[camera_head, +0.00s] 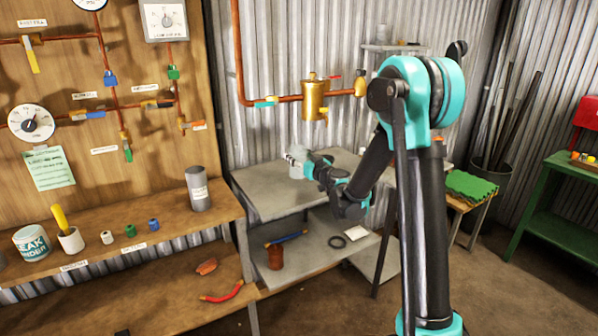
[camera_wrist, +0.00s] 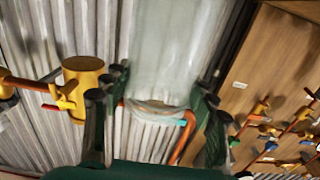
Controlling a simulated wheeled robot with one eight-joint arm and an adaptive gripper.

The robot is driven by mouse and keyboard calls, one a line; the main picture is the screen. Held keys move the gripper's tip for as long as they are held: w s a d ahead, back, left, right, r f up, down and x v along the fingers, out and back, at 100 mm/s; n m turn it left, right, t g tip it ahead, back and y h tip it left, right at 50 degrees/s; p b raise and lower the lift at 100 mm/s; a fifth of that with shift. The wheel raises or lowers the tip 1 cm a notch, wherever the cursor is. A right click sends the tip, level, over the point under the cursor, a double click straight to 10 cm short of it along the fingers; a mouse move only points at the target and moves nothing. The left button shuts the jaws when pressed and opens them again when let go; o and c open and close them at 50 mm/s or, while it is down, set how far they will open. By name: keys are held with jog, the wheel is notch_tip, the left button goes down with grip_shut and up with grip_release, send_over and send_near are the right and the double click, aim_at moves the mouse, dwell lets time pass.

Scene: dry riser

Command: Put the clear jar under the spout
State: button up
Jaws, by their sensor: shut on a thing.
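The clear jar (camera_head: 297,161) is held over the grey bench (camera_head: 262,203), toward its back left. In the wrist view the jar (camera_wrist: 172,50) is see-through and fills the space between the fingers. My gripper (camera_head: 310,168) is shut on it; in the wrist view my gripper's dark fingers (camera_wrist: 158,92) lie on both sides of the jar. The brass cylinder (camera_head: 315,98) on the copper pipe is above the jar in the head view and left of it in the wrist view (camera_wrist: 83,85). I cannot clearly make out the spout's mouth.
The wooden panel (camera_head: 95,165) with gauges and valves is at left, above a wooden bench (camera_head: 130,245) with a grey cylinder (camera_head: 198,188) and small parts. A lower shelf (camera_head: 318,250) holds a brown cup. A green bench (camera_head: 570,185) stands far right.

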aim_at(301, 173)
jog(key=shift+a+f, duration=0.15)
jog(key=shift+f, duration=2.85)
jog(key=o, duration=0.9)
jog(key=shift+f, duration=0.1)
jog(key=o, duration=0.4)
jog(key=shift+o, duration=0.2)
